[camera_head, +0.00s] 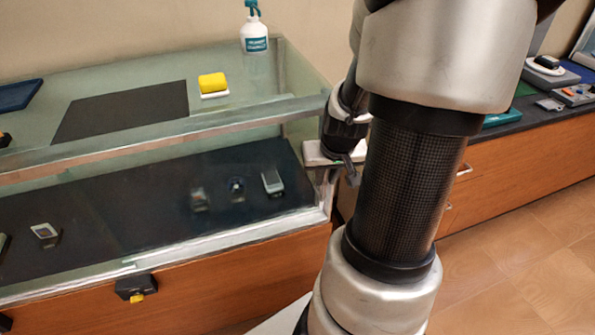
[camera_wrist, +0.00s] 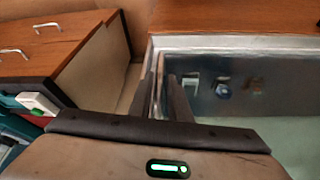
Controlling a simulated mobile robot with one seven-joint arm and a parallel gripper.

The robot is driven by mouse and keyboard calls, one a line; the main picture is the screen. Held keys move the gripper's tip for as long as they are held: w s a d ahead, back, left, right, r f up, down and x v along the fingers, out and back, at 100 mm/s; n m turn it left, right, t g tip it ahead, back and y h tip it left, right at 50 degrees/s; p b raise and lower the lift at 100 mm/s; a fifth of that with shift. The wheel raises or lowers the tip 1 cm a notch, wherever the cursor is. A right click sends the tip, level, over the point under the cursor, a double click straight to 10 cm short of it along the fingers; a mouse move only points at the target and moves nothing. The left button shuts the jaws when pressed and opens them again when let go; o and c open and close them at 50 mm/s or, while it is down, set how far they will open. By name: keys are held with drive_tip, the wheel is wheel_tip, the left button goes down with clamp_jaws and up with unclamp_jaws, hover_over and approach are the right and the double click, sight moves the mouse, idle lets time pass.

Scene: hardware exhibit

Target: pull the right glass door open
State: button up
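The right glass door (camera_head: 225,165) is the front pane of a glass display case. In the head view it looks in line with the case front, and I see no clear gap. The pane also shows in the wrist view (camera_wrist: 265,78). My gripper (camera_head: 349,174) is at the case's right front corner, partly hidden behind my arm. In the wrist view its two dark fingers (camera_wrist: 163,92) stand close together at the pane's metal-edged side, with a pale upright strip between them. I cannot tell whether they touch it.
A black lock with a yellow part (camera_head: 136,287) sits on the case's wooden front. A wooden counter (camera_head: 530,160) is at right. Tiled floor (camera_head: 520,260) is clear.

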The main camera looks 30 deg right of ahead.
sight(323, 187)
drive_tip(key=b+x, duration=0.2)
drive_tip(key=x, duration=0.4)
drive_tip(key=shift+w+d+f, duration=0.1)
drive_tip(key=shift+w+f, duration=0.05)
drive_tip(key=shift+f, duration=0.25)
clamp_jaws()
